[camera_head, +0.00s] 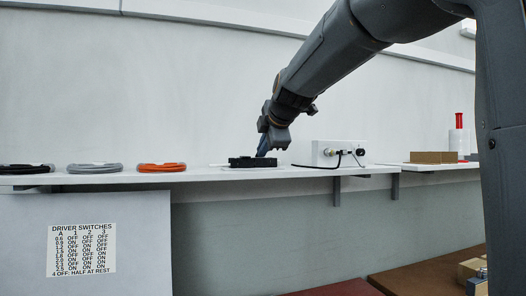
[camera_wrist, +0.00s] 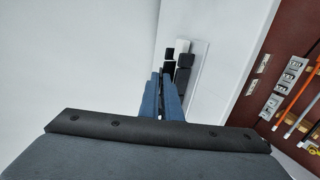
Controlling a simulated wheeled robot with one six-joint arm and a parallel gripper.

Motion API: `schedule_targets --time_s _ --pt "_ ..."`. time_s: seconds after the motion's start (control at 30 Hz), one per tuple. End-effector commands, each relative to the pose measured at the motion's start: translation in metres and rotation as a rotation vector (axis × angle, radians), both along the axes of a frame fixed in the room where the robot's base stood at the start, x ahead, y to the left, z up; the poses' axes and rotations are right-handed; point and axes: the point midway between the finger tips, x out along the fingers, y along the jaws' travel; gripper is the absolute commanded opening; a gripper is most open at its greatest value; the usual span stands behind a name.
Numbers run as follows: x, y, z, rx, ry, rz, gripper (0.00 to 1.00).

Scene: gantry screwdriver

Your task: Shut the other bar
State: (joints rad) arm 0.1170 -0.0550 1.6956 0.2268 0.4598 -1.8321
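A low black piece (camera_head: 252,161) lies on the white shelf in the head view. My gripper (camera_head: 266,150) points down onto it, its blue fingers at or just above its top; I cannot tell whether they touch. In the wrist view the two blue fingers (camera_wrist: 163,90) are close together, with a dark strip between them. Black blocks (camera_wrist: 184,68) and a white block (camera_wrist: 182,46) show just past the fingertips. Which of these parts is a bar, and whether any bar is open or shut, I cannot tell. The fingers hide part of the black piece.
A white box with cables (camera_head: 338,153) stands just right of my gripper. Orange (camera_head: 161,167), grey (camera_head: 94,168) and black (camera_head: 26,169) coils lie left on the shelf. A brown block (camera_head: 433,157) and red part (camera_head: 459,121) stand far right. A switch chart (camera_head: 81,249) hangs below.

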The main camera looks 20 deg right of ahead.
Motion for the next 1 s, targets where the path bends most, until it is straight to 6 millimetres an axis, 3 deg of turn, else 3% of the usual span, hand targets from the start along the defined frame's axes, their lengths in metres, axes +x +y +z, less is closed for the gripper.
schedule_targets --time_s 0.2,0.3,0.33,1.0 --pt "-0.0002 0.0001 -0.0001 0.000 0.001 0.000 0.00" --pt "-0.0002 0.0001 -0.0001 0.000 0.001 0.000 0.21" --pt "-0.0001 0.0002 -0.0003 0.000 0.001 0.000 0.23" --pt "0.0004 0.0003 0.0036 0.001 0.066 0.001 0.23"
